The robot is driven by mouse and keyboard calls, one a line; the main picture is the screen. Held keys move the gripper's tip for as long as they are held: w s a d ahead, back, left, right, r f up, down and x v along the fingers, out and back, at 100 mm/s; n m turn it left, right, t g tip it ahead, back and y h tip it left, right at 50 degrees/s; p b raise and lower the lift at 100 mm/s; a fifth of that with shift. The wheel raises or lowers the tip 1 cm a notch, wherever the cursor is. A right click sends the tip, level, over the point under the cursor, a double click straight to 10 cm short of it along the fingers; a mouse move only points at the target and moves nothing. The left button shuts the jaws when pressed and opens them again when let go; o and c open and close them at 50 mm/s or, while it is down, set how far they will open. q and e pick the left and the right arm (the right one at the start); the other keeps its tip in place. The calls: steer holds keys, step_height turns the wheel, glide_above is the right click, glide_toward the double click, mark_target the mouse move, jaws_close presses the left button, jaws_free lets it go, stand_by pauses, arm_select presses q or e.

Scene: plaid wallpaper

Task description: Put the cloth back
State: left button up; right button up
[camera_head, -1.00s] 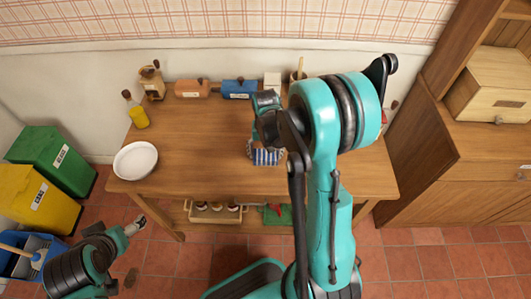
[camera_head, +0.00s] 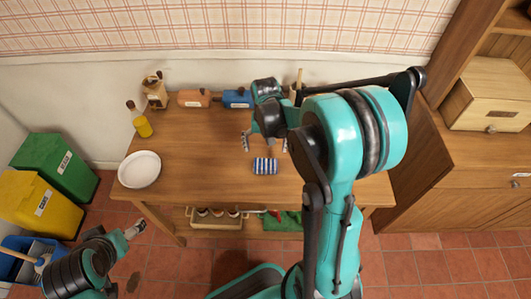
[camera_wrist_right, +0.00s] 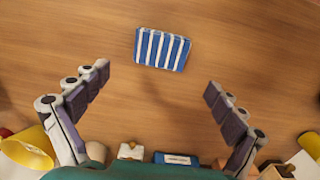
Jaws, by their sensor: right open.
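The cloth (camera_head: 265,166), blue with white stripes, lies folded flat on the wooden table (camera_head: 190,150), near its front middle. In the right wrist view the cloth (camera_wrist_right: 162,48) lies beyond the fingertips, apart from both fingers. My right gripper (camera_head: 266,146) is open and empty above the table, behind the cloth; its spread fingers also show in the right wrist view (camera_wrist_right: 157,82). My left gripper (camera_head: 135,229) is at the lower left, away from the table top, and its jaw state is too small to tell.
A white bowl (camera_head: 139,169) and an oil bottle (camera_head: 139,119) stand at the table's left. An orange container (camera_head: 194,99) and a blue one (camera_head: 238,98) line the back. A tray of jars (camera_head: 215,219) is on the lower shelf. A wooden cabinet (camera_head: 440,150) stands at right.

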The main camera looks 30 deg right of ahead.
steer(key=s+a+r+n+t, duration=0.6)
steer(key=s+a+r+t, duration=0.1)
steer(key=s+a+r, duration=0.4)
steer(key=shift+s+r+p, duration=0.35)
steer(key=shift+s+r, duration=0.05)
steer(key=shift+r, duration=0.1)
stand_by(1.0)
